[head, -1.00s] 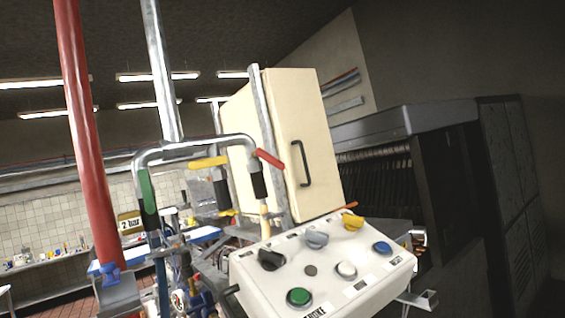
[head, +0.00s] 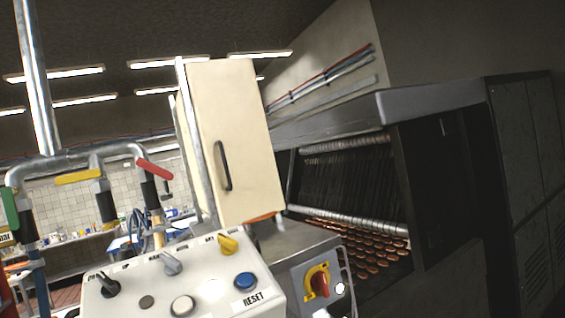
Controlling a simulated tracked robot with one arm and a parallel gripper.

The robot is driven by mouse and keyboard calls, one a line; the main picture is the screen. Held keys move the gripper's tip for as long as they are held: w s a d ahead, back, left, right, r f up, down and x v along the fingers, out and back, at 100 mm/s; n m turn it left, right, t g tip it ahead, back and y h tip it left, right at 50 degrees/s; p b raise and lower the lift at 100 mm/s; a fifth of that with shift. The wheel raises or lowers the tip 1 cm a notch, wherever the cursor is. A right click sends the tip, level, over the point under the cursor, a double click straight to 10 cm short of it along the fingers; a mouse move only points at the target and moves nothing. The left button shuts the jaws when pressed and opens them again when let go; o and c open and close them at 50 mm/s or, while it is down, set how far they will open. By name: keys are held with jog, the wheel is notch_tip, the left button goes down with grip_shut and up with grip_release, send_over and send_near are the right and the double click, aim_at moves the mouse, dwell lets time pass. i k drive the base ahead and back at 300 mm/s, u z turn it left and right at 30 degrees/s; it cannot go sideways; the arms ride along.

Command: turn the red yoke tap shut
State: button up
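The red tap lever (head: 155,169) sits on the right-hand end of a bent metal pipe yoke (head: 60,160), at the left of the head view. The lever slants down to the right, across its dark-sleeved downpipe (head: 150,194). A yellow lever (head: 78,178) lies nearly level on the middle branch. A green lever (head: 9,208) hangs steeply on the left branch, partly cut by the picture edge. My gripper is not in view.
A white control box (head: 205,285) with knobs and buttons stands in front, below the yoke. A cream cabinet (head: 235,140) is right of the taps. Behind is a red rotary switch (head: 319,283) on a yellow plate. A dark machine (head: 440,190) with rows of brown rounds fills the right.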

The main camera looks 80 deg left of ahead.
aim_at(142, 164)
jog(key=i, duration=2.75)
jog(key=u, duration=3.65)
jog(key=i, duration=1.05)
jog(key=u, duration=0.05)
